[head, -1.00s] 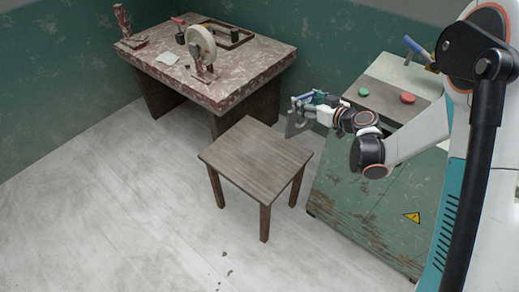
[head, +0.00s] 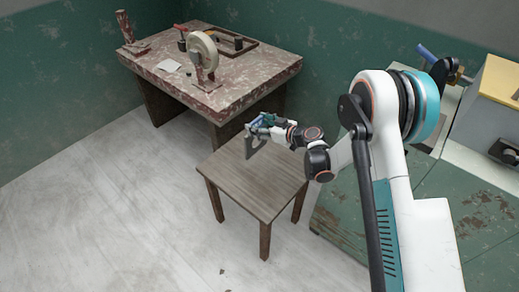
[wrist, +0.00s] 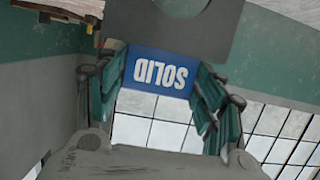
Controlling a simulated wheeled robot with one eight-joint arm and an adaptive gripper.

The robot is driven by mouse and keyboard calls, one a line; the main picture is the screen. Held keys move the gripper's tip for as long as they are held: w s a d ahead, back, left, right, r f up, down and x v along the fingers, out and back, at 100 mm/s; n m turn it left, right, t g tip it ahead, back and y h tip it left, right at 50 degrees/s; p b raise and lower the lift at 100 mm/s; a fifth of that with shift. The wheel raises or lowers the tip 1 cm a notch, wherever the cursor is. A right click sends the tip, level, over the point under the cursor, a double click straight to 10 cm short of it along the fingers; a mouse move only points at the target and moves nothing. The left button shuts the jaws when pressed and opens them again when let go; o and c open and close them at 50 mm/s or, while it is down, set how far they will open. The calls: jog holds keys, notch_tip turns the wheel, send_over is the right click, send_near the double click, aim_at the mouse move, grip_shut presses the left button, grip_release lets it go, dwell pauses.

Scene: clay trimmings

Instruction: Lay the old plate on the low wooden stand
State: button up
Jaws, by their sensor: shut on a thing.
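The low wooden stand (head: 250,182) is a brown square-topped table with legs, in the middle of the head view. My gripper (head: 259,127) is over its back part, shut on the old plate (head: 250,147). The plate is grey and hangs steeply tilted below the fingers. In the head view I cannot tell whether its lower edge touches the stand. In the wrist view my gripper (wrist: 155,80) has its teal fingers on both sides of a blue part marked "SOLID" upside down, and the grey plate (wrist: 170,22) with a rounded cut-out extends beyond it.
A worn reddish workbench (head: 225,90) with a pale wheel (head: 203,50) stands behind the stand. A green cabinet (head: 345,215) is close on the right, partly behind my arm. The stand's top looks bare, and the floor to the left is clear.

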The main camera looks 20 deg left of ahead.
notch_tip(320, 180, down, 11)
jog(key=b, duration=0.3)
jog(key=shift+r, duration=0.15)
jog(key=o, duration=1.9)
jog(key=p+v, duration=0.1)
jog(key=v, duration=1.1)
